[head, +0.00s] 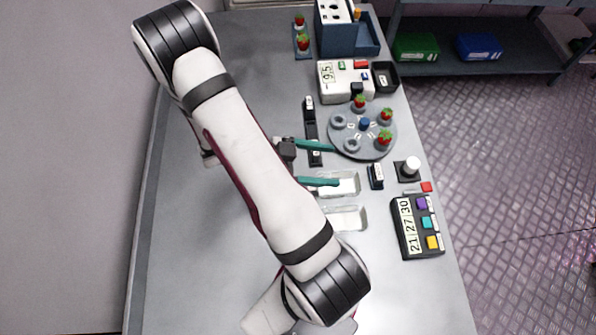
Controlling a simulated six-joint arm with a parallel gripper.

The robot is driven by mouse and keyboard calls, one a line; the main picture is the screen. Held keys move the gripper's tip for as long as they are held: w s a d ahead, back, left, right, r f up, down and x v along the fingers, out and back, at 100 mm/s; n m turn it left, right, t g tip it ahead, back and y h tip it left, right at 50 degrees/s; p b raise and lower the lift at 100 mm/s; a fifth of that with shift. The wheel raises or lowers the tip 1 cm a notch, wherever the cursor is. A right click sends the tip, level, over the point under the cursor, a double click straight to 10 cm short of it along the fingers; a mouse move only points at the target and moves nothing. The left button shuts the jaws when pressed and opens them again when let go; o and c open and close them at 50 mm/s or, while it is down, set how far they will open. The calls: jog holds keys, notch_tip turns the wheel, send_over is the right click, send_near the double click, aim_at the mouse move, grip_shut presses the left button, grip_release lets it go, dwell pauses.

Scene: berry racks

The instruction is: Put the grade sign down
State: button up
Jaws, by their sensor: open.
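My gripper (337,165) has two teal fingers spread apart, with nothing visible between them. It points right, above the table near the clear trays. A small black block with a white label (376,176), which looks like the grade sign, stands on the table to the right of the fingertips, apart from them. Its lettering is too small to read. A black strip (310,128) left of the round plate carries white labels at its upper and lower ends; the upper finger passes close to its lower part.
A round grey plate (344,139) holds red berries in some of its cups. Two clear trays (352,218) lie below it. A white scale-like box (328,87), a black bin (385,78), a white-topped knob (411,164) and a number panel (424,248) stand nearby. The table's left side is bare.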

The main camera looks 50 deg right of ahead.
jog(key=s+a+r+n+t+y, duration=0.1)
jog(key=a+r+n+t+y, duration=0.3)
jog(key=a+r+n, duration=0.3)
jog(key=s+a+r+n+t+y, duration=0.1)
jog(key=a+r+n+t+y, duration=0.4)
jog(key=a+n, duration=0.9)
jog(key=a+r+y, duration=0.2)
jog(key=a+r, duration=0.1)
jog(key=shift+a, duration=0.25)
